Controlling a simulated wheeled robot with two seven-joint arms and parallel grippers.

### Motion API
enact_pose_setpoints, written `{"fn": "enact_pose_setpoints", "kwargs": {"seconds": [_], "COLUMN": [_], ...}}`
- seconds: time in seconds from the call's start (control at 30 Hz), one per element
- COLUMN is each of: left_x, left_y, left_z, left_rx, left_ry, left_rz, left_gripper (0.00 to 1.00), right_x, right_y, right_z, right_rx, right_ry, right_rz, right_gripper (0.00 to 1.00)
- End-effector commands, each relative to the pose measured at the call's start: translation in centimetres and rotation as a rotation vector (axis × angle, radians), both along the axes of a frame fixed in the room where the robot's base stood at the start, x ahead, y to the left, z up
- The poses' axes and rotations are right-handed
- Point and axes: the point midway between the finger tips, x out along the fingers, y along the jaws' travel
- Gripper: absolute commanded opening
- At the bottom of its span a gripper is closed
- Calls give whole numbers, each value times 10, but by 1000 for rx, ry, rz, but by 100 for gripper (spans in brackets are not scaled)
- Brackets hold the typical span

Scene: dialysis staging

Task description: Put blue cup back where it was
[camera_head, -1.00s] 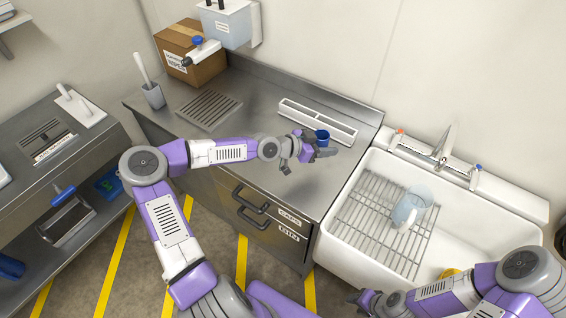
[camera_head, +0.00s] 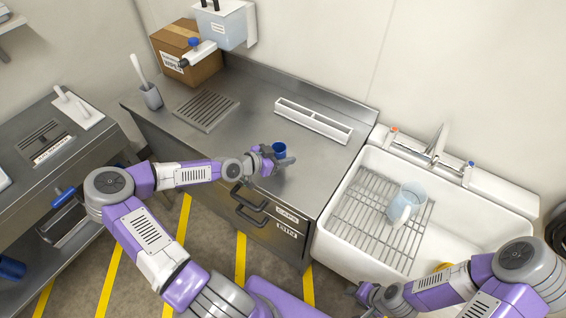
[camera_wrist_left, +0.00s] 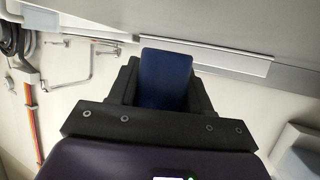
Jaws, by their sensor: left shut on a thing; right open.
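The blue cup (camera_head: 279,148) is small and dark blue. It is held in my left gripper (camera_head: 282,160), over the front part of the steel counter (camera_head: 235,135). In the left wrist view the blue cup (camera_wrist_left: 165,79) sits between the two black fingers of my left gripper (camera_wrist_left: 162,90), which are shut on it. Whether the cup touches the counter cannot be told. My right gripper (camera_head: 368,294) is open and low, in front of the sink.
A white divided tray (camera_head: 313,122) lies at the counter's back. A grooved drain plate (camera_head: 206,109) and a brush holder (camera_head: 152,96) are to the left. The sink (camera_head: 335,243) holds a wire rack (camera_head: 372,225) with a clear jug (camera_head: 407,203).

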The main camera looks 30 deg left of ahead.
Motion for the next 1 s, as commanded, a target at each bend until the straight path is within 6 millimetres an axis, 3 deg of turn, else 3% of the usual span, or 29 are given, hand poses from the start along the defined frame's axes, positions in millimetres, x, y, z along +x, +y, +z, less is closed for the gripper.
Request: {"fn": "enact_pose_setpoints", "kwargs": {"seconds": [0.2,0.57,0.6,0.73,0.77,1.0], "left_x": [0,0,0,0,0,0], "left_y": [0,0,0,0,0,0], "left_z": [-31,-35,-35,-34,-34,-34], "left_rx": [-2,0,0,0,0,0], "left_ry": [1,0,0,1,1,1], "left_rz": [1,0,0,0,0,0], "left_gripper": [17,17,50,70,74,74], "right_x": [0,0,0,0,0,0], "right_y": [0,0,0,0,0,0], "right_z": [-9,-11,-11,-11,-11,-10], "right_rx": [0,0,0,0,0,0], "right_ry": [0,0,0,0,0,0], "right_rz": [0,0,0,0,0,0], "right_gripper": [43,43,43,43,43,43]}}
